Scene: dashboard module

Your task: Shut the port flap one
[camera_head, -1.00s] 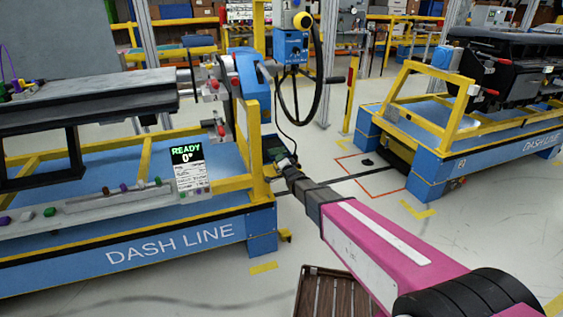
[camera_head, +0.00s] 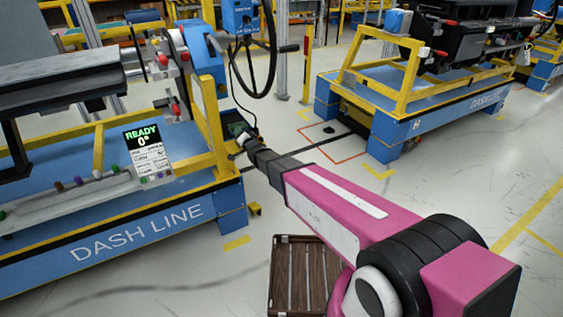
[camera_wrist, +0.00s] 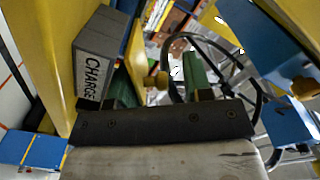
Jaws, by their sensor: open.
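A grey box (camera_wrist: 92,62) marked CHARGE shows at the upper left of the wrist view, beside a yellow post. I cannot make out port flap one for certain on it, nor whether a flap stands open. My gripper (camera_wrist: 157,82) is open, its two green fingers apart with nothing between them. The box lies left of the fingers, with no clear contact visible. In the head view my gripper (camera_head: 240,131) is small, at the right end of the blue dash line stand; the box cannot be told apart there.
The blue stand (camera_head: 150,235) with yellow posts is close to my gripper. A black hand wheel (camera_wrist: 215,62) lies beyond the fingers, also seen in the head view (camera_head: 268,50). A brown slatted crate (camera_head: 300,275) is on the floor below my arm. A second stand (camera_head: 440,115) is at right.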

